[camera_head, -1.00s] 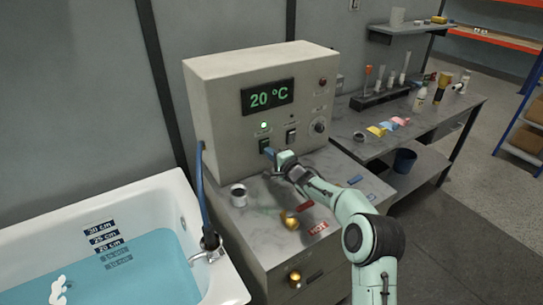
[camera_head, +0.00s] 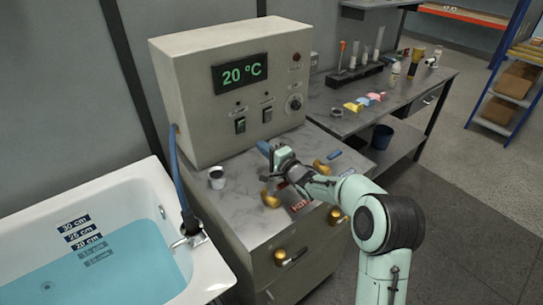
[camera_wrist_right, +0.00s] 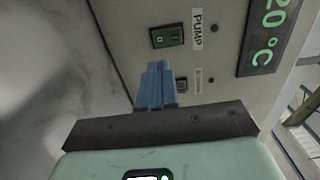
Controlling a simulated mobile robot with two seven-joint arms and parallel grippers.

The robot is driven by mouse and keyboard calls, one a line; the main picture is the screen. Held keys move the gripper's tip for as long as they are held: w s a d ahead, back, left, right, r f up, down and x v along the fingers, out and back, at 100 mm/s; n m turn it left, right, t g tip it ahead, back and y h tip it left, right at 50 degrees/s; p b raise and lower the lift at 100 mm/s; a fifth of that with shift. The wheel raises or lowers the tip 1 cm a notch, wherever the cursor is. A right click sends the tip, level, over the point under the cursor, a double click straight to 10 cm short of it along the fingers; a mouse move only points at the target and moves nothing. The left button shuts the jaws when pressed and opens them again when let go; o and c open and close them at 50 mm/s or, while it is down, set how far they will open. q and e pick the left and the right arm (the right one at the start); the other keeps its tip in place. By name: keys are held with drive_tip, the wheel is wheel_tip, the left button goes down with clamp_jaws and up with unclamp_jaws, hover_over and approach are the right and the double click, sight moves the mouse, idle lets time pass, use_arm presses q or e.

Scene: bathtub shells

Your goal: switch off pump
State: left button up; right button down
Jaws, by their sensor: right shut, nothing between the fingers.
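The beige control box (camera_head: 195,95) stands on a grey cabinet top and its display reads 20 °C. The green pump switch (camera_head: 240,125) is on its front, lower left; in the right wrist view the switch (camera_wrist_right: 167,36) sits beside the label PUMP. The small lamp (camera_wrist_right: 214,28) by that label is dark. My right gripper (camera_head: 263,147) is shut and empty, its blue fingers in front of and below the panel, apart from the pump switch. The fingers (camera_wrist_right: 155,85) also show in the right wrist view. My left gripper is not in view.
A second switch (camera_head: 267,115) and a dial (camera_head: 294,103) are right of the pump switch. A water-filled bathtub (camera_head: 110,220) stands left; a bench with bottles stands right.

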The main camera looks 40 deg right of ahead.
drive_tip(key=s, duration=0.4)
drive_tip(key=shift+a, duration=0.2)
drive_tip(key=shift+w, duration=0.1)
